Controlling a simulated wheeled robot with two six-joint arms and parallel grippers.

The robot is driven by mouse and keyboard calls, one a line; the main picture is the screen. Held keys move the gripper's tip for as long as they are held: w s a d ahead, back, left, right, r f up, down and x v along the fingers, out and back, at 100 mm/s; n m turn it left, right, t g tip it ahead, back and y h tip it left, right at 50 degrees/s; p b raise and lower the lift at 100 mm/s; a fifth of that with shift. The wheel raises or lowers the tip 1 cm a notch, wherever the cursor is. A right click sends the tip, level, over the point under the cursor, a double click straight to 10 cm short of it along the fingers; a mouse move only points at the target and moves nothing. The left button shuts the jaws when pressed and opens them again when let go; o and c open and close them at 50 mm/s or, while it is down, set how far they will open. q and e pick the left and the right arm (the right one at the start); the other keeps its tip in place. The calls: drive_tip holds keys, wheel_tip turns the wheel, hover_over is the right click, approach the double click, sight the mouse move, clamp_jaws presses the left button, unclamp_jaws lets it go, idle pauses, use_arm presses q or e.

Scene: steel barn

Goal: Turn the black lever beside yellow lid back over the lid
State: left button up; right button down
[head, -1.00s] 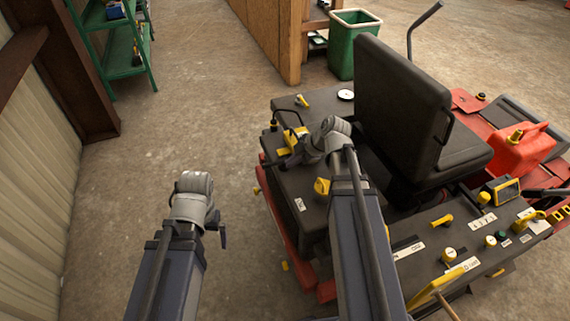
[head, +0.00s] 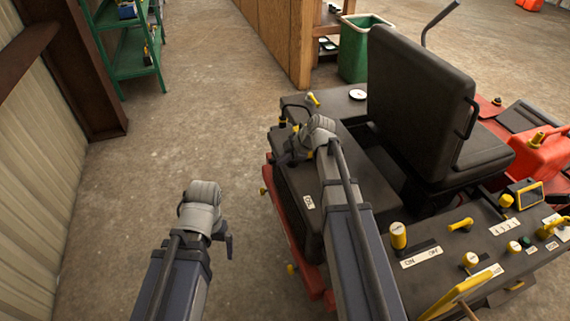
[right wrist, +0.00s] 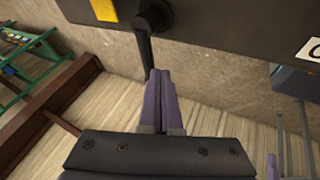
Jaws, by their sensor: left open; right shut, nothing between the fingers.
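The black lever (right wrist: 146,45) hangs from a round black pivot on the dark panel in the right wrist view. The yellow lid (right wrist: 104,9) shows beside it at the top edge, partly cut off. My right gripper (right wrist: 160,72) is shut and empty, its purple fingertips close to the lever's free end; I cannot tell whether they touch. In the head view my right gripper (head: 288,158) is at the near-left end of the machine and covers most of the lid area. My left gripper (head: 228,243) is open and empty over bare floor, away from the machine.
The red and black machine (head: 345,135) carries a black seat (head: 415,85), yellow knobs (head: 398,235) and a red can (head: 540,155). A green bin (head: 355,55) and a green shelf (head: 130,70) stand behind. The floor between wall and machine is clear.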

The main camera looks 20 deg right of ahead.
drive_tip(key=shift+w+a+m+h, duration=0.2)
drive_tip(key=shift+w+m+h, duration=0.15)
drive_tip(key=shift+m, duration=0.45)
drive_tip(key=shift+w+d+m+h, duration=0.25)
drive_tip(key=shift+w+m+h, duration=1)
drive_tip(key=shift+m, duration=1.1)
drive_tip(key=shift+w+d+m+h, duration=0.25)
drive_tip(key=shift+w+m+h, duration=1)
drive_tip(key=shift+m, duration=1.05)
drive_tip(key=shift+w+d+m+h, duration=0.25)
drive_tip(key=shift+w+m+h, duration=1)
drive_tip(key=shift+m, duration=1.1)
drive_tip(key=shift+s+d, duration=0.1)
drive_tip(key=shift+d, duration=0.05)
